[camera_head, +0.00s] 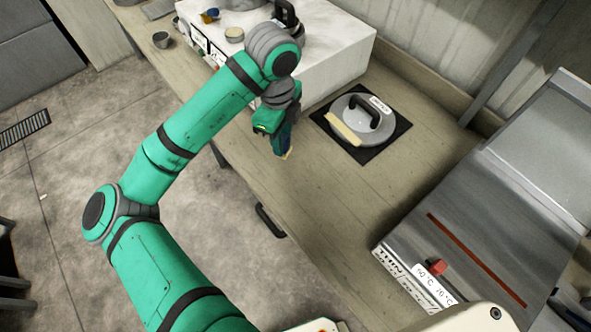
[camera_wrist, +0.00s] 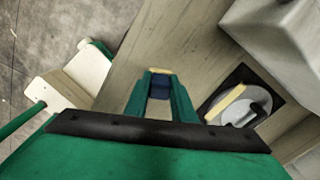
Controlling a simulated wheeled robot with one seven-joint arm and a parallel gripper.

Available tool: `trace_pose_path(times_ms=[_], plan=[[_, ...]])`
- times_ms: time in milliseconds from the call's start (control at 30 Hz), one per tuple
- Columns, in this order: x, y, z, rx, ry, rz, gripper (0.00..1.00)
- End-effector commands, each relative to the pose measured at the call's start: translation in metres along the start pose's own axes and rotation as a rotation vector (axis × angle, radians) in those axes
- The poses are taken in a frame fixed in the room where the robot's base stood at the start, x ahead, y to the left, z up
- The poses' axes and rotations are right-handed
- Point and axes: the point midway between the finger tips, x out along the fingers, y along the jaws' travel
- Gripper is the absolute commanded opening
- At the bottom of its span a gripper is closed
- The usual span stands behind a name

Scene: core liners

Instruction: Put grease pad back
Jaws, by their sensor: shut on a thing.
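My gripper (camera_head: 284,148) hangs over the wooden bench, left of the black mat. It is shut on a small dark blue piece with a tan end, which I take to be the grease pad (camera_wrist: 160,83). In the wrist view it sits between the two green fingers. In the head view, the fingers mostly hide it and only its tan tip (camera_head: 287,154) shows. A grey round plate (camera_head: 352,106) with a black handle lies on a square black mat (camera_head: 384,145) right of my gripper. A tan strip (camera_head: 343,128) lies across its near left edge.
A white block (camera_head: 325,50) stands behind the gripper, with a cream round piece (camera_head: 234,34) and a small blue and orange item (camera_head: 210,16) on top. A grey metal hot plate (camera_head: 470,210) is at right. The bench (camera_head: 300,205) is bare in front.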

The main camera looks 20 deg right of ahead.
Motion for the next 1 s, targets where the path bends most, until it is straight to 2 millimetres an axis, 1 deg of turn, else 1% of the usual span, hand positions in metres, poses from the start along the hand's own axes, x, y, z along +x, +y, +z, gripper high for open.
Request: trace_pose_path(times_ms=[33, 100, 300, 400, 500, 567, 667, 1000], plan=[[-0.004, 0.016, -0.007, 0.05, -0.002, -0.004, 0.0], [-0.008, 0.037, -0.018, 0.125, -0.002, -0.005, 0.0], [-0.015, 0.091, -0.047, 0.315, -0.003, 0.004, 0.0], [-0.016, 0.11, -0.057, 0.38, -0.004, 0.01, 0.0], [-0.016, 0.121, -0.063, 0.419, -0.004, 0.015, 0.0], [-0.015, 0.123, -0.065, 0.431, -0.004, 0.017, 0.0], [-0.01, 0.114, -0.064, 0.441, -0.001, 0.019, 0.0], [0.022, 0.045, -0.048, 0.438, -0.003, 0.02, 0.0]])
